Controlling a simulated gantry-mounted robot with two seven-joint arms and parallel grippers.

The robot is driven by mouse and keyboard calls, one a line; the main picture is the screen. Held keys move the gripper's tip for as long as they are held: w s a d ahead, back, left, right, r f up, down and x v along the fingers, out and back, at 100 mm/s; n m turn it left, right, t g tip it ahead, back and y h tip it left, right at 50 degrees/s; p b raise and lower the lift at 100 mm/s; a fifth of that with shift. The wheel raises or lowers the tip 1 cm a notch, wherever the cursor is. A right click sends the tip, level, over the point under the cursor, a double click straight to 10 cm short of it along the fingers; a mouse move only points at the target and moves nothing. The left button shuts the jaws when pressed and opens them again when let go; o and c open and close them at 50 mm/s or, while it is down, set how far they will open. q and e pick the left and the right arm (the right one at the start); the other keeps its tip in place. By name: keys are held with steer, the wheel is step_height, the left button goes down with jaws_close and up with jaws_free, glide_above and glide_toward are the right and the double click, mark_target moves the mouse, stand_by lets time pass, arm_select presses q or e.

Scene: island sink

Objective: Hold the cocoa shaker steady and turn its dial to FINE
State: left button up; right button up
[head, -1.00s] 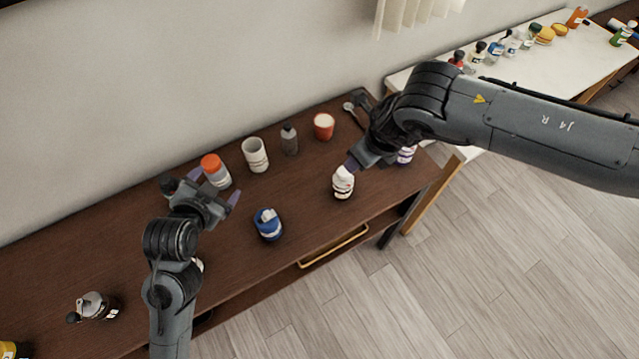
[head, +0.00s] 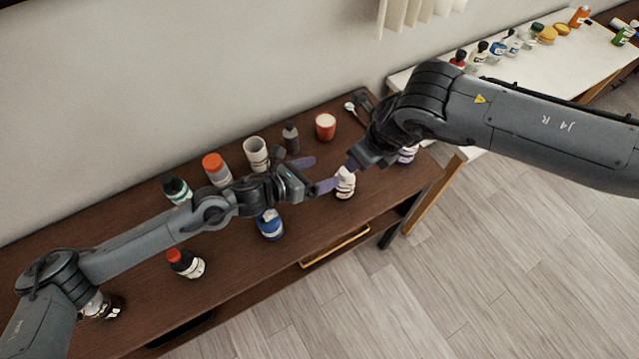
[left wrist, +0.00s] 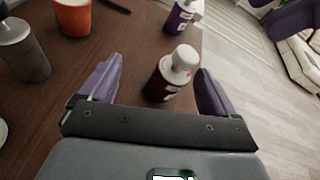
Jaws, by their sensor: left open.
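What looks like the cocoa shaker, a dark brown bottle with a white top (head: 345,181), stands upright near the table's right end. It also shows in the left wrist view (left wrist: 173,76), ahead of and between my left fingers, with a gap to each. My left gripper (head: 318,174) is open and empty, just left of the shaker, its fingers pointing at it. My right gripper (head: 352,166) is above and beside the shaker's top in the head view; its jaw gap and any contact are hidden. The dial's marks are too small to read.
A blue-topped jar (head: 270,224) stands near my left forearm. A grey bottle (head: 290,138), a white cup (head: 256,153), an orange cup (head: 325,126) and an orange-lidded jar (head: 216,168) stand behind. A purple-labelled bottle (head: 406,155) is right of the shaker.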

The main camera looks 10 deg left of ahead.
mark_target(344, 182)
arm_select(q)
steer(key=f+m, duration=0.1)
steer(key=s+m+g+h, duration=0.1)
steer(key=d+f+m+g, duration=0.1)
steer(key=m, duration=0.1)
steer(key=shift+s+d+f, duration=0.1)
steer(key=shift+s+f, duration=0.05)
steer(key=shift+f, duration=0.15)
steer(key=shift+f+m, duration=0.2)
steer(key=shift+m, duration=0.2)
steer(key=shift+d+f, duration=0.2)
steer(key=shift+d, duration=0.1)
steer(key=shift+x, duration=3.3)
steer(key=shift+s+d+r, duration=0.1)
steer(key=shift+h, duration=0.3)
steer(key=c, duration=1.1)
steer(key=shift+c, duration=0.2)
